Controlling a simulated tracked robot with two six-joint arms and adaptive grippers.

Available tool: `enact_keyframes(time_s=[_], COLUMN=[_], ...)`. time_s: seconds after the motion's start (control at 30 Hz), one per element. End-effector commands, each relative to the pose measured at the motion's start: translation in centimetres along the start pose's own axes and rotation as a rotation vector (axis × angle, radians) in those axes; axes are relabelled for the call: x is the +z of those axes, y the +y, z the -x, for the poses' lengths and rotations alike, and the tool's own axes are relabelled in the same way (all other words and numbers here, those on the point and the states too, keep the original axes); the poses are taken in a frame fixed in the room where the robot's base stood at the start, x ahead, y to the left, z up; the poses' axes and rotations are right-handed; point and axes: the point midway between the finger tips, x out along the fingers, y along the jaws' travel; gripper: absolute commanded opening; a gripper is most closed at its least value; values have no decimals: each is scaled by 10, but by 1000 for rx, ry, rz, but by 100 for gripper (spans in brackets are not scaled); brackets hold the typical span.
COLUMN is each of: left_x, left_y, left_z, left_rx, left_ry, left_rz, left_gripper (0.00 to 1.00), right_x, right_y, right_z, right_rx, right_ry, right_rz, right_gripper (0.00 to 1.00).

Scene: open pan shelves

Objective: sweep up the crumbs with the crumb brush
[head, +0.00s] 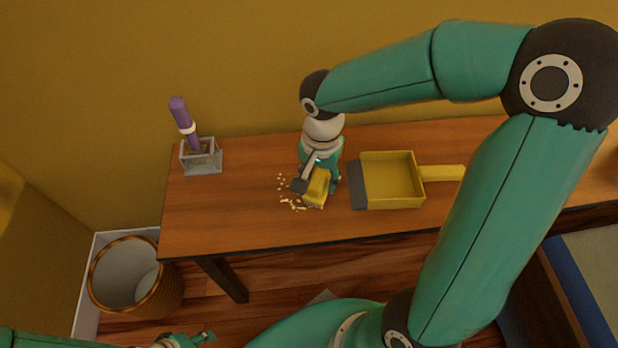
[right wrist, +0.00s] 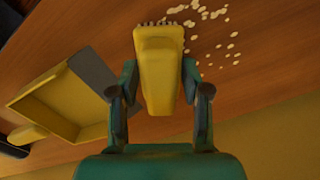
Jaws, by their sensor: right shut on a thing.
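The yellow crumb brush (head: 318,186) is held in my right gripper (head: 319,178), bristles down at the tabletop. In the right wrist view the brush (right wrist: 158,62) sits between the two fingers of the gripper (right wrist: 160,95), its bristle edge pointing to the top of the picture. Pale crumbs (head: 284,190) lie scattered on the wood just left of the brush; they also show beside the bristles in the right wrist view (right wrist: 222,40). A yellow dustpan (head: 392,181) with a grey lip lies right of the brush. My left gripper (head: 188,340) is low at the bottom left, off the table.
The wooden table (head: 230,215) has free room left of the crumbs. A purple-handled tool (head: 184,122) stands in a grey holder (head: 203,168) at the back left. A wicker basket (head: 165,292) stands on the floor at the left. A wall is behind.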

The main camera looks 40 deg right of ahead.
Motion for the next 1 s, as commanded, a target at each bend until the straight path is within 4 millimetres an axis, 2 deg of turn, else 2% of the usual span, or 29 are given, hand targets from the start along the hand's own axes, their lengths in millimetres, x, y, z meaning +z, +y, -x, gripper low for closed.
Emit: enact_keyframes(time_s=[0.63, 1.0], left_x=[0, 0], left_y=[0, -1], left_z=[-1, -2], left_rx=[0, 0], left_ry=[0, 0], left_rz=[0, 0], left_gripper=[40, 40], right_x=[-3, -16], right_y=[5, 31], right_z=[0, -1], right_rx=[0, 1], right_ry=[0, 0], right_rz=[-1, -3], right_gripper=[0, 0])
